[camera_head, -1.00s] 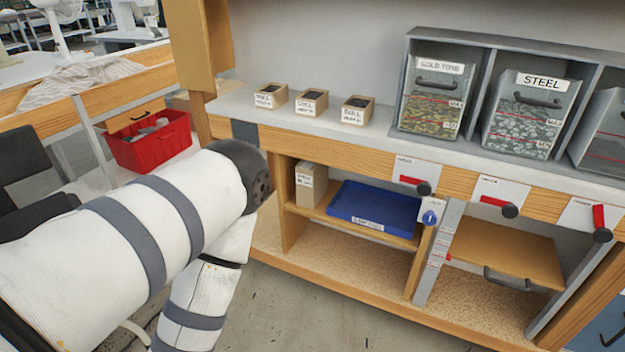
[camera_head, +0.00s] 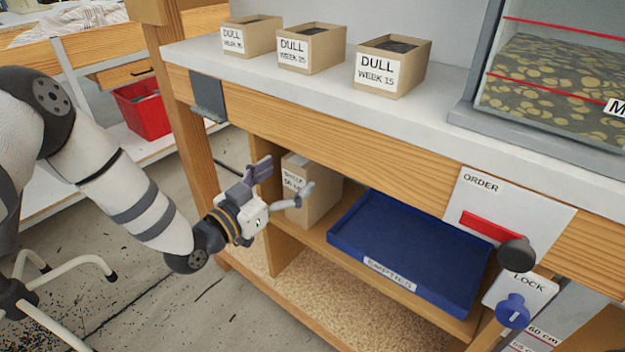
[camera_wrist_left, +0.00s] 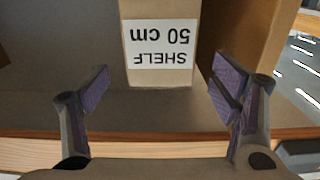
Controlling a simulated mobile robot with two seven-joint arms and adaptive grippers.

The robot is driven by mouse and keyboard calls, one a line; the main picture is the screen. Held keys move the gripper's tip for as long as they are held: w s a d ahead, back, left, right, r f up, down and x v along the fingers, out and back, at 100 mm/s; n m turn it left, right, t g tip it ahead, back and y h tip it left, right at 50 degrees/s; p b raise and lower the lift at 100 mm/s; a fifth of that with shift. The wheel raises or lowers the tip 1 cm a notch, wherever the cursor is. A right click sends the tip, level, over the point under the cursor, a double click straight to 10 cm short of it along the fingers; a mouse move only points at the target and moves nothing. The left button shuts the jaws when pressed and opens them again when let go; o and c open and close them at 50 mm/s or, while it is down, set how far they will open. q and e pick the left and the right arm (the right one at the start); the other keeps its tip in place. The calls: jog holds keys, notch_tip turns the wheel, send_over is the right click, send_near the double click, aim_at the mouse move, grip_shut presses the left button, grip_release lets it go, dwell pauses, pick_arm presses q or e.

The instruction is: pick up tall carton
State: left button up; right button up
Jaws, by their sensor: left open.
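The tall carton (camera_head: 316,193) is a tan box with a white label, standing upright on the shelf under the counter, left of the blue tray. In the left wrist view the tall carton (camera_wrist_left: 160,60) shows upside down, its label reading "SHELF 50 cm". My left gripper (camera_head: 282,178) is just in front of the carton in the head view. Its fingers (camera_wrist_left: 165,90) are spread wide, one to each side of the carton's front face, with nothing between them at the tips. The carton's lower left part is partly hidden by the gripper. My right gripper is not in view.
A blue tray (camera_head: 350,237) labelled "EMPTIES" lies right of the carton. The wooden shelf upright (camera_head: 268,190) stands close on the carton's left. Three small "DULL" boxes (camera_head: 312,55) sit on the counter above.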

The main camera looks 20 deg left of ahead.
pick_arm(q)
jog(key=b+x, duration=0.1)
jog(key=x, duration=0.7)
jog(key=shift+b, duration=0.35)
jog(key=shift+w, duration=0.1)
jog(key=c, duration=1.6)
jog(key=shift+r, duration=0.1)
grip_shut()
jog(key=shift+r, duration=0.1)
